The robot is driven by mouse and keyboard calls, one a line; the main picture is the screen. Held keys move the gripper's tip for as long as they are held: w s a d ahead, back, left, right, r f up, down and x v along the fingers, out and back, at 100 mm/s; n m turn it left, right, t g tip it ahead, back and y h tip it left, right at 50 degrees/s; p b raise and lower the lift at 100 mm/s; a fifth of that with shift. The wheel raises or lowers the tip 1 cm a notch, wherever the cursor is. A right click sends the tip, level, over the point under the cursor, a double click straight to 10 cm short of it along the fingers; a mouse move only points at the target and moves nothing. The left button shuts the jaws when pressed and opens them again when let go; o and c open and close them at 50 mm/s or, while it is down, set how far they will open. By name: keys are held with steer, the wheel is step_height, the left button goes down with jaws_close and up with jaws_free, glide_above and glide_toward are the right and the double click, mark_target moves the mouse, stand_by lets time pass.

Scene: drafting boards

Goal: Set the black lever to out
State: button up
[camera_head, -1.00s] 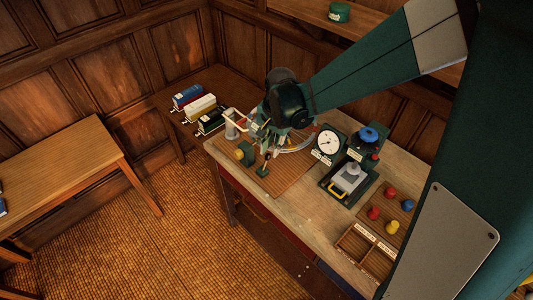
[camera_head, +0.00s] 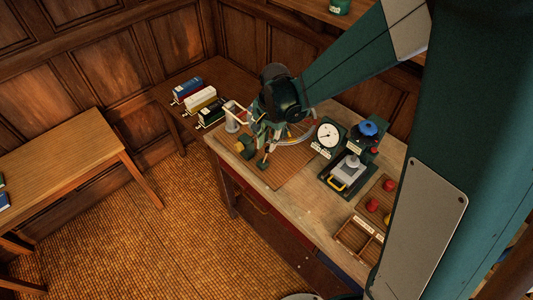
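My gripper (camera_head: 264,133) hangs over the left end of the workbench, pointing down at a wooden board (camera_head: 292,172). Its fingers are small and dark here, so I cannot tell whether they are open or shut. A small green base (camera_head: 262,165) with a thin upright part stands on the board just below the gripper. This may be the black lever, but its colour and setting are too small to read. A yellow knob (camera_head: 241,145) stands left of the gripper. The gripper and wrist hide part of the board behind them.
A white dial (camera_head: 328,135) and a device with a blue knob (camera_head: 368,128) stand right of the gripper. A divided wooden tray (camera_head: 352,236) lies near the front edge. Blue (camera_head: 187,90), cream (camera_head: 201,99) and black (camera_head: 211,114) blocks sit on the side table.

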mark_target(267, 149)
steer(key=shift+w+a+f, duration=0.1)
steer(key=shift+a+f, duration=0.05)
steer(key=shift+f, duration=1.65)
steer(key=shift+w+a+f, duration=0.1)
steer(key=shift+f, duration=1.7)
steer(key=shift+c, duration=0.3)
jaws_close()
